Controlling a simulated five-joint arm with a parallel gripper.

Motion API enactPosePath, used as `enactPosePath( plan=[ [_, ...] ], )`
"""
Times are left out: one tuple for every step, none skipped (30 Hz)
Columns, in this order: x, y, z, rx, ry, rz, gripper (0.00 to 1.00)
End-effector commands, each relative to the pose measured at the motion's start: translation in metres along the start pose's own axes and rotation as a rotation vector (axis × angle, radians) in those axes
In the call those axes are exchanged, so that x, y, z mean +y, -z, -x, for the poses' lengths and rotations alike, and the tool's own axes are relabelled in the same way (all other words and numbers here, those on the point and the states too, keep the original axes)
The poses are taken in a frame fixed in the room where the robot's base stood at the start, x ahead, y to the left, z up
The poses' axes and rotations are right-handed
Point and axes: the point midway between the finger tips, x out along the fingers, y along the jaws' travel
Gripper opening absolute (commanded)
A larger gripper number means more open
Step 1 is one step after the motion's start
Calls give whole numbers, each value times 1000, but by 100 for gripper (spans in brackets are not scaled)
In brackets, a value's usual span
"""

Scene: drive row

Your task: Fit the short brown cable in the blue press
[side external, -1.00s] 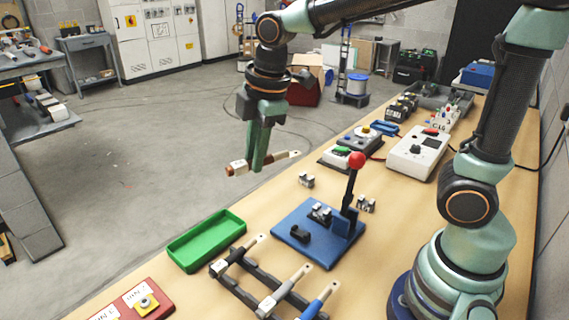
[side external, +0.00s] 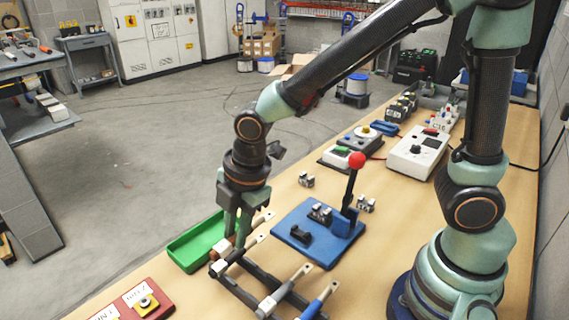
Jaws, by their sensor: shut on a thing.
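My gripper (side external: 238,238) is shut on the short brown cable (side external: 221,249), with the fingers pointing down. The blue press (side external: 296,219) stands to the right, apart from the cable. Its lever with a red knob (side external: 357,160) is upright.
The black rack (side external: 244,284) holds a white cable (side external: 236,257), a grey cable (side external: 285,290) and a blue cable (side external: 320,300). The green tray (side external: 180,255) lies just left of my gripper. Small metal parts (side external: 306,180) lie near the press. A red board (side external: 145,300) is at the front left.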

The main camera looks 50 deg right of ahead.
Motion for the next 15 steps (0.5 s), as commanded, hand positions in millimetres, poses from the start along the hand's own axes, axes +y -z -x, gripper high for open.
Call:
enactPosePath(
  plan=[
    [-3, -2, -10, -3, 6, 0, 0],
    [-4, -2, -15, -3, 5, 0, 0],
    [-5, -2, -20, -2, 4, 0, 0],
    [-5, -3, -23, -1, 3, -1, 0],
    [-5, -3, -25, -1, 2, -1, 0],
    [-6, -3, -27, -1, 1, -1, 0],
    [-6, -3, -29, 0, 1, -1, 0],
    [-6, -3, -31, 0, 1, -1, 0],
    [-7, -4, -34, -1, 2, -1, 0],
    [-8, -4, -37, -2, 3, -1, 0],
    [-9, -5, -42, -2, 3, -1, 0],
    [-10, -5, -47, -2, 5, -1, 0],
    [-11, -6, -51, -2, 4, -1, 0],
    [-12, -6, -55, -3, 5, -1, 0],
    [-12, -6, -59, -2, 3, -1, 0]
  ],
)
